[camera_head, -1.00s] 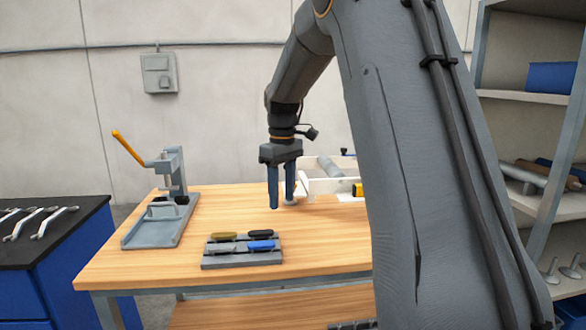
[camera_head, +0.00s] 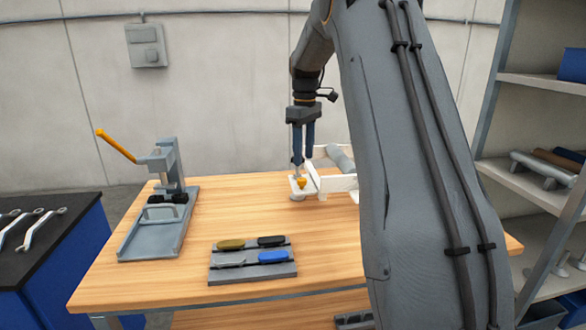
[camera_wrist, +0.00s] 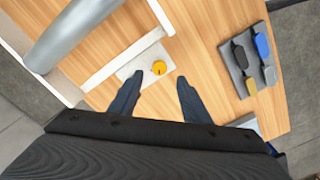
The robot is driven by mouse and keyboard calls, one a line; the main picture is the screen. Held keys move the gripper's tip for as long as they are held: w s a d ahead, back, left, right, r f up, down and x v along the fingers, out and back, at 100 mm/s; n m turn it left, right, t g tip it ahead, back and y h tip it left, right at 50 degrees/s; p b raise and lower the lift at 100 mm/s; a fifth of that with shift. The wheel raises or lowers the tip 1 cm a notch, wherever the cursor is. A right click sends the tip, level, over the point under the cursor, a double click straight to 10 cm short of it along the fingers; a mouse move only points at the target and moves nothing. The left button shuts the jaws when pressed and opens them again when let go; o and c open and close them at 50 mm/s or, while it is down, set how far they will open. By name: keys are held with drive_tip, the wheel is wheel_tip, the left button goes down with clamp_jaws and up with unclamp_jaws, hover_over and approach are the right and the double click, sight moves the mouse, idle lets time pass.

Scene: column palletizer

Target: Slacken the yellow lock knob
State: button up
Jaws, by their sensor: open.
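The yellow lock knob (camera_wrist: 159,68) sits on a small white plate (camera_wrist: 140,72) at the edge of a white frame on the table. In the head view the knob (camera_head: 301,183) shows just below the blue fingers. My gripper (camera_wrist: 157,92) is open, its two blue fingers apart, and nothing is between them. In the wrist view the knob lies ahead of the fingertips, roughly between them sideways. In the head view my gripper (camera_head: 302,164) points down above the plate. I cannot tell the exact height between the fingertips and the knob.
A grey cylinder (camera_wrist: 70,33) lies in the white frame beside the knob. A grey block with several coloured handles (camera_head: 253,273) lies at the table's front. A press with an orange lever (camera_head: 160,222) stands at left. Bare wood (camera_head: 225,209) lies between.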

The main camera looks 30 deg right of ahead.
sight(302, 179)
drive_tip(key=shift+w+d+f, duration=0.15)
drive_tip(key=shift+f, duration=0.4)
drive_tip(key=f, duration=0.1)
drive_tip(key=f+p, duration=0.1)
drive_tip(key=f, duration=0.3)
drive_tip(key=shift+a, duration=0.35)
drive_tip(key=shift+f+p, duration=0.4)
drive_tip(key=shift+f, duration=0.45)
drive_tip(key=shift+c, duration=0.4)
drive_tip(key=c, duration=1)
